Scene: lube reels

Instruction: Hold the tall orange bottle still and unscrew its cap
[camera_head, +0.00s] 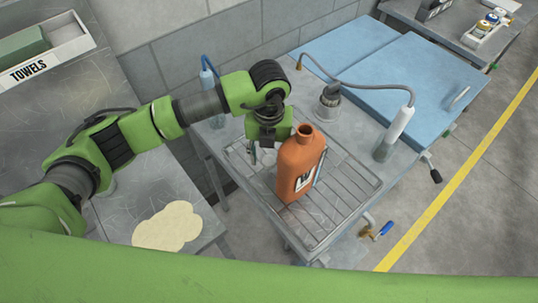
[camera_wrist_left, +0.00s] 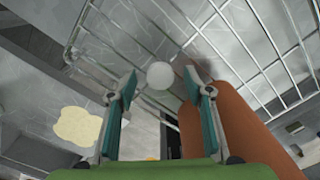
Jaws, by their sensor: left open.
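The tall orange bottle (camera_head: 300,168) stands upright on a wire rack (camera_head: 345,205) in the head view. Its neck is open at the top, with no cap on it. In the wrist view the bottle (camera_wrist_left: 238,130) lies along the right, beside the right finger. My left gripper (camera_head: 264,150) is just left of the bottle, pointing down. In the wrist view my left gripper (camera_wrist_left: 160,88) is open. A pale round disc (camera_wrist_left: 160,75), perhaps the cap, shows between its fingertips; I cannot tell its height above the rack. My right gripper is not in view.
Behind the rack stand a grey pump fitting (camera_head: 328,103) with a hose and a white-and-grey cylinder (camera_head: 393,133). A blue tray surface (camera_head: 400,75) lies beyond.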

